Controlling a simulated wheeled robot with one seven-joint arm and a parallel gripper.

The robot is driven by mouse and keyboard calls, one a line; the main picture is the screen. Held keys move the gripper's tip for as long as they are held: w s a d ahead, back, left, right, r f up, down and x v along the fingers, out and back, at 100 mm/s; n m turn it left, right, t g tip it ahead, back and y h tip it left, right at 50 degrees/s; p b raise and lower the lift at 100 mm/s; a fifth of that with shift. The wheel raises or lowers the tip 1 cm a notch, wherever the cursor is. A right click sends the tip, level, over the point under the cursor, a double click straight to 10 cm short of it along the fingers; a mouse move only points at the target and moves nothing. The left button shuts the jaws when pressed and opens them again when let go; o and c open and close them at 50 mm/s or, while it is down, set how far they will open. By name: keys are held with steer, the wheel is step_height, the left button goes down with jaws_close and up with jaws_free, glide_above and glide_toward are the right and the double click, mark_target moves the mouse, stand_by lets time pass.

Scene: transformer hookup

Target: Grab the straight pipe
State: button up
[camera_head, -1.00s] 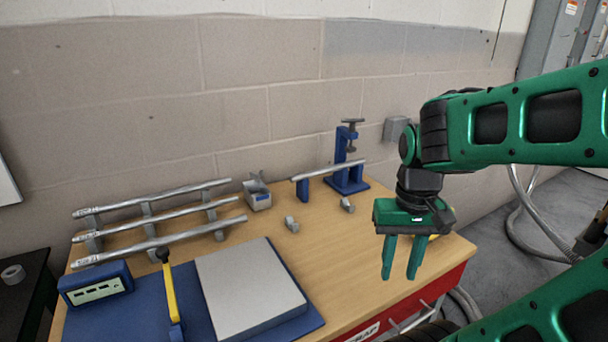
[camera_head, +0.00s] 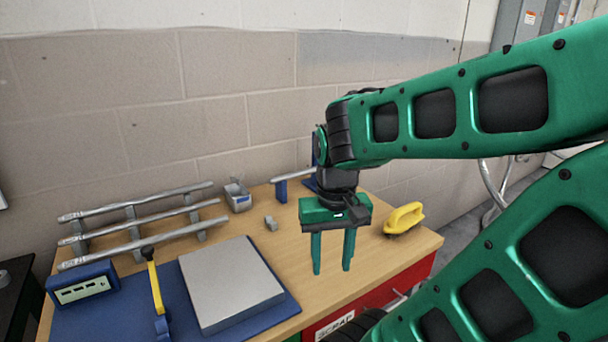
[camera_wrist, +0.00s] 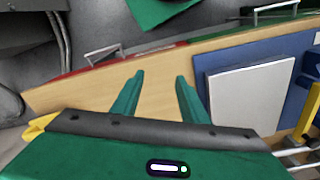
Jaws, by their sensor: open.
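Several long grey pipes lie side by side on a rack at the left of the bench: a back pipe (camera_head: 140,200), a middle pipe (camera_head: 145,222) and a front pipe (camera_head: 145,244). All three look nearly straight; the front one may be slightly bent. Another short grey pipe (camera_head: 294,174) lies on blue supports at the back, partly hidden behind my arm. My gripper (camera_head: 332,268) is open and empty, pointing down above the right part of the bench, well to the right of the rack. Its two fingers also show in the wrist view (camera_wrist: 160,95), over bare wood.
A grey plate (camera_head: 232,283) on a blue mat, a yellow-handled lever (camera_head: 156,290) and a blue box (camera_head: 82,285) fill the front left. A small bin (camera_head: 238,198) stands behind. A yellow tool (camera_head: 403,219) lies at right. Wood around my gripper is clear.

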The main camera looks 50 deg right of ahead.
steer(key=w+d+r+m+t+h, duration=0.15)
steer(key=w+d+m+h, duration=0.45)
steer(key=w+d+m, duration=0.7)
steer(key=m+t+h, duration=0.3)
steer(key=m+h, duration=0.1)
steer(key=h, duration=0.1)
glide_toward(306, 171)
steer(key=x, duration=0.8)
steer(key=shift+w+d+f, duration=0.1)
steer(key=shift+d+f, duration=0.05)
steer(key=shift+d, duration=0.1)
jaws_close()
